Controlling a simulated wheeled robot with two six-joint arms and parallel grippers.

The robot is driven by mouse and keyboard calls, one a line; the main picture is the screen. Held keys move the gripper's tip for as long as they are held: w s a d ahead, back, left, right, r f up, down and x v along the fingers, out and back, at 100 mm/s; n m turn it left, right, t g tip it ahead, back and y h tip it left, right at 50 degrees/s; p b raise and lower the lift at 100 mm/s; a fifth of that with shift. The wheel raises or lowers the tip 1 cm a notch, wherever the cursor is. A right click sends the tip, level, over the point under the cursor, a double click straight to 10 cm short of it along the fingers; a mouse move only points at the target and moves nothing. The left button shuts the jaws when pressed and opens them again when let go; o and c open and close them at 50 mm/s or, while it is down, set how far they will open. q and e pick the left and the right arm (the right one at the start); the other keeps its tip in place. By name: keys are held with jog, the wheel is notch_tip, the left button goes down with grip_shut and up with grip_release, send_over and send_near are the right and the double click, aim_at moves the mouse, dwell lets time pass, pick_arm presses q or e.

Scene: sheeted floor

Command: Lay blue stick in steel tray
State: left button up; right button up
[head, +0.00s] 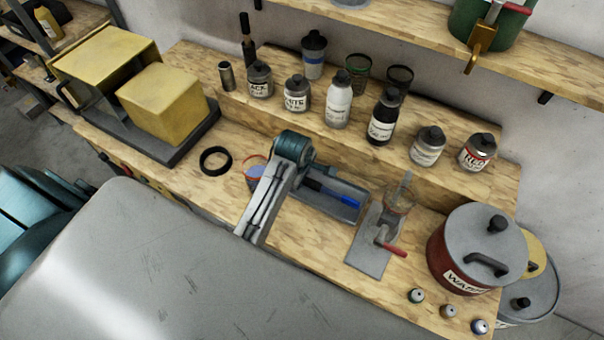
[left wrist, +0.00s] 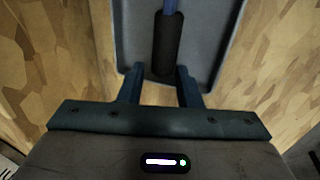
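The blue stick (head: 338,197), with a black grip at one end, lies lengthwise inside the grey steel tray (head: 345,214) on the wooden bench. In the left wrist view, the black grip (left wrist: 168,45) points toward my gripper, and the blue part runs out of the top of the picture. The tray floor (left wrist: 135,30) shows around it. My left gripper (left wrist: 158,76) is at the near end of the tray, with its fingers apart and nothing between them; the black grip ends just beyond the fingertips. In the head view my arm hides the fingers and that tray end. My right gripper is not seen.
A black ring (head: 215,161) and a red-rimmed round item (head: 254,166) lie left of my arm. A clamp stand with a red handle (head: 390,246) stands right of the tray, then a red pot (head: 455,270). Several labelled bottles line the raised shelf behind.

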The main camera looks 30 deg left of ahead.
pick_arm(q)
jog(key=shift+o, duration=1.2)
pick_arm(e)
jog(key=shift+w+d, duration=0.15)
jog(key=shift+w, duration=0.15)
pick_arm(q)
jog(key=shift+s+r, duration=0.1)
jog(key=shift+r, duration=0.15)
jog(key=b+v, duration=0.2)
jog(key=v, duration=0.8)
jog(key=shift+r+b, duration=0.15)
jog(key=shift+b, duration=0.25)
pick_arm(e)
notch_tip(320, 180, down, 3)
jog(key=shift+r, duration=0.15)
pick_arm(q)
jog(key=shift+s, duration=0.1)
